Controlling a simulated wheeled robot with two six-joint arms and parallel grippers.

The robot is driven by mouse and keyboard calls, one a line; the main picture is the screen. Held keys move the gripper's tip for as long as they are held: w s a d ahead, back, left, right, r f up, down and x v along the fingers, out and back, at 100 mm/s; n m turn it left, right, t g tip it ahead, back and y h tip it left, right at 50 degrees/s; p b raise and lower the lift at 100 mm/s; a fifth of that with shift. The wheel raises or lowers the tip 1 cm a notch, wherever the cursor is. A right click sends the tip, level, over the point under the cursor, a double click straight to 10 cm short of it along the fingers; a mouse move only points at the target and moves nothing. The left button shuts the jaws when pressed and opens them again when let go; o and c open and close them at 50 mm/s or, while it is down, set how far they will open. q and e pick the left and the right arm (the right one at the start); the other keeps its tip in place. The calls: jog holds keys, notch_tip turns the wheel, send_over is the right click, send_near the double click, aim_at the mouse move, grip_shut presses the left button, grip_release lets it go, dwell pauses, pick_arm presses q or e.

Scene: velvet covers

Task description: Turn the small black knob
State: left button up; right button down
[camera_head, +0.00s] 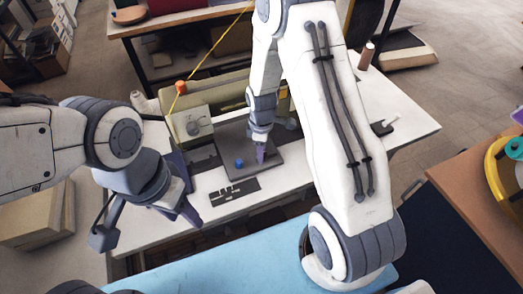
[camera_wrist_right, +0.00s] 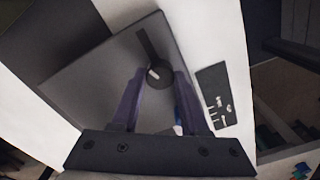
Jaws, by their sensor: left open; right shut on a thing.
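The small black knob (camera_wrist_right: 158,78) is round with a light mark and stands on a dark grey plate (camera_wrist_right: 95,90). In the right wrist view it sits between the purple fingertips of my right gripper (camera_wrist_right: 159,72), which is shut on it. In the head view my right gripper (camera_head: 261,154) points down at the plate (camera_head: 245,172), and the knob is hidden behind it. My left gripper (camera_head: 182,205) is open and empty at the left front of the white table, away from the knob.
A blue piece (camera_head: 239,163) stands on the plate left of my right gripper. A black panel with white marks (camera_head: 233,191) lies in front. An olive sewing machine (camera_head: 195,122) is behind. A light blue surface (camera_head: 215,265) is nearer.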

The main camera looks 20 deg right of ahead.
jog(key=shift+n, duration=1.1)
jog(key=shift+c, duration=2.1)
grip_release()
notch_tip(320, 180, up, 11)
jog(key=shift+f, duration=0.2)
